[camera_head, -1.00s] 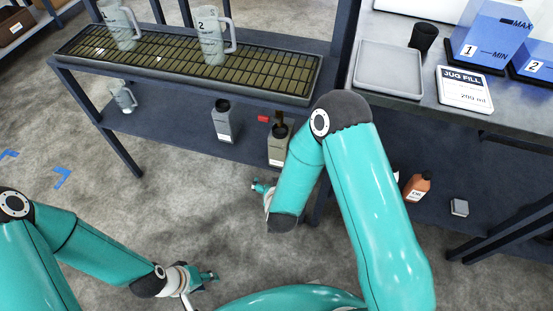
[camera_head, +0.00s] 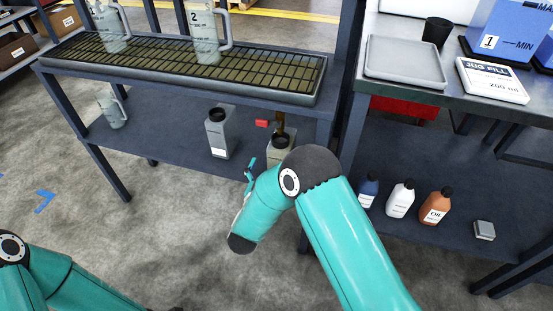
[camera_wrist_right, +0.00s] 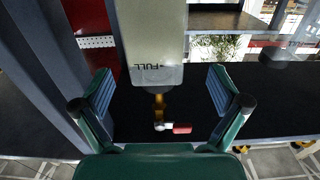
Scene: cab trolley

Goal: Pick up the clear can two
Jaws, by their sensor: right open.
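A pale, translucent can (camera_head: 281,150) stands on the lower shelf under a brass tap (camera_head: 280,122) with a red handle (camera_head: 262,123). My right arm partly hides it; I cannot read a number on it. In the right wrist view a pale can (camera_wrist_right: 155,35) marked FULL lies ahead, between and beyond the open fingers of my right gripper (camera_wrist_right: 163,93), apparently untouched. My right gripper (camera_head: 249,176) also shows just left of the can in the head view, empty. My left gripper is out of view; only its arm shows at lower left.
A grey can (camera_head: 219,132) with a dark cap stands left on the same shelf. A jug marked 2 (camera_head: 204,38) and another jug (camera_head: 110,28) stand on the rack (camera_head: 180,68) above. Several bottles stand on the right lower shelf (camera_head: 450,170). A dark upright (camera_head: 345,110) is close by.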

